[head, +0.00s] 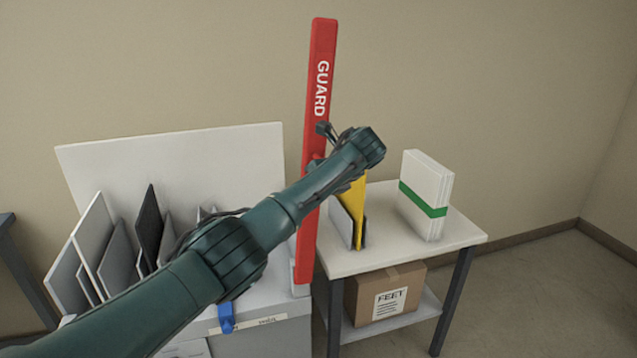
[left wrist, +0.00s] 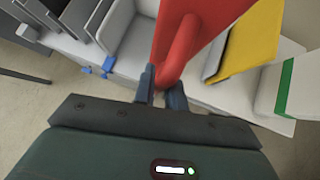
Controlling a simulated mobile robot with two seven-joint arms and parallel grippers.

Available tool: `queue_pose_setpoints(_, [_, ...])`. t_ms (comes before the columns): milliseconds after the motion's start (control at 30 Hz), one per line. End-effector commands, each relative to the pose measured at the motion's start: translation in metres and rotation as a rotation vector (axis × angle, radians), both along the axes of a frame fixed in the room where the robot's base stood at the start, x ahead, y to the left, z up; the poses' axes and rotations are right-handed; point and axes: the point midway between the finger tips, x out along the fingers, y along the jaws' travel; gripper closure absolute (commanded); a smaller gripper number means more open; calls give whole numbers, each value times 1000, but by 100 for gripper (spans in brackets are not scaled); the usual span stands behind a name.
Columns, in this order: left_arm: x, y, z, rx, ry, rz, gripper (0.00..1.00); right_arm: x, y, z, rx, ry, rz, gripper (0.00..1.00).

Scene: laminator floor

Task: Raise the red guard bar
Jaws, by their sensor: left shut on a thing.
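The red guard bar (head: 320,85), lettered GUARD, stands nearly upright, its top leaning slightly right, in the head view. Its lower end meets a white base at the right end of the machine (head: 262,300). In the left wrist view the bar (left wrist: 222,22) fills the top middle, and a rounded red handle (left wrist: 182,48) sticks out from it towards me. My left gripper (left wrist: 163,95) is shut on this handle, one dark finger on each side. In the head view my left arm crosses in front of the bar and hides part of its middle. My right gripper is not in view.
Grey and black panels (head: 120,250) stand upright at the left, before a white board (head: 190,165). On the right, a small table (head: 400,250) holds a yellow sheet (head: 352,205) in a holder and a green-banded white stack (head: 427,190). A cardboard box (head: 385,293) sits below.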

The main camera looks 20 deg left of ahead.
Motion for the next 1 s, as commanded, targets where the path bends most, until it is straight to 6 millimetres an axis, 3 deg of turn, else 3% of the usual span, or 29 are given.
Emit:
queue_pose_setpoints(167, [0, -5, -2, 0, 0, -14, 100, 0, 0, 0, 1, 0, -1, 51])
queue_pose_setpoints(200, [0, -5, -2, -1, 0, -15, 87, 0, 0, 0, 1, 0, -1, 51])
queue_pose_setpoints(467, [0, -4, -1, -2, 0, -11, 66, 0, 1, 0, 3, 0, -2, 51])
queue_pose_setpoints(767, [-1, -5, 2, -2, -2, -7, 66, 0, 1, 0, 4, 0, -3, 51])
queue_pose_setpoints(1000, [-18, -27, 27, -2, -6, -11, 66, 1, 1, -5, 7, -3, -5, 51])
